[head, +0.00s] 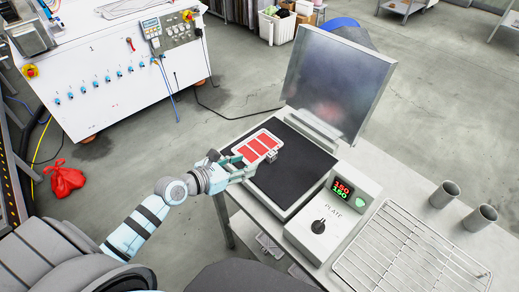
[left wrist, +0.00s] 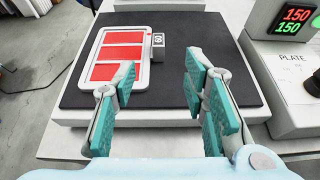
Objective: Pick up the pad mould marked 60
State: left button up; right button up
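The pad mould (head: 257,147) is a white frame with three red panels, lying flat on the black plate (head: 297,172) of the heated press. In the left wrist view the mould (left wrist: 114,55) is at the upper left, and a grey tab (left wrist: 158,46) with a small dark mark stands at its right side; I cannot read the mark surely. My left gripper (head: 241,170) is over the near-left edge of the plate, close to the mould. In the left wrist view its teal-padded fingers (left wrist: 160,82) are spread, with nothing between them. My right gripper does not show.
The press lid (head: 337,83) stands raised behind the plate. A control box (head: 333,212) with a lit display is right of the plate. Further right are a wire rack (head: 410,255) and two metal cups (head: 444,194). A white machine (head: 112,75) stands at the back left.

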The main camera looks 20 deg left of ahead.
aim_at(271, 154)
pick_arm(q)
jog(key=b+x, duration=0.3)
jog(key=x, duration=0.9)
jog(key=shift+w+f, duration=0.15)
jog(key=shift+w, duration=0.05)
jog(key=shift+c, duration=0.4)
grip_shut()
